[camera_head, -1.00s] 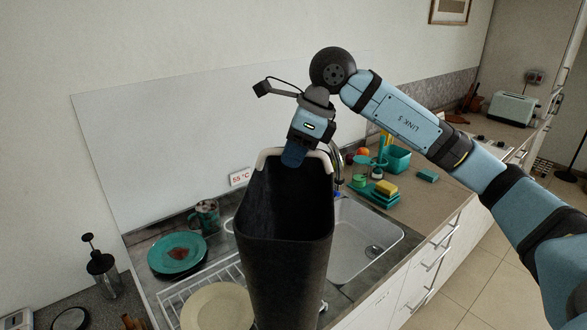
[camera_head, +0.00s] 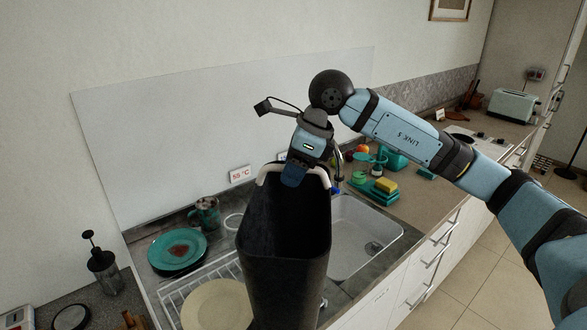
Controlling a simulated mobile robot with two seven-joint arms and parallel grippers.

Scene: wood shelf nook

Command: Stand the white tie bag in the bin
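The white tie bag (camera_head: 285,245) is a tall dark bag with pale ties at its top, in the middle of the head view. My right gripper (camera_head: 294,180) points down at the bag's top and is shut on the white tie (camera_head: 268,170), whose middle it hides. The bag hangs roughly upright below the gripper, in front of the sink. My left gripper is not in view.
Behind the bag are a sink (camera_head: 365,230), a dish rack with a cream plate (camera_head: 217,305), and a teal plate (camera_head: 177,252). A yellow sponge (camera_head: 387,185) lies right of the sink. A French press (camera_head: 103,270) stands at left. Floor shows at lower right.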

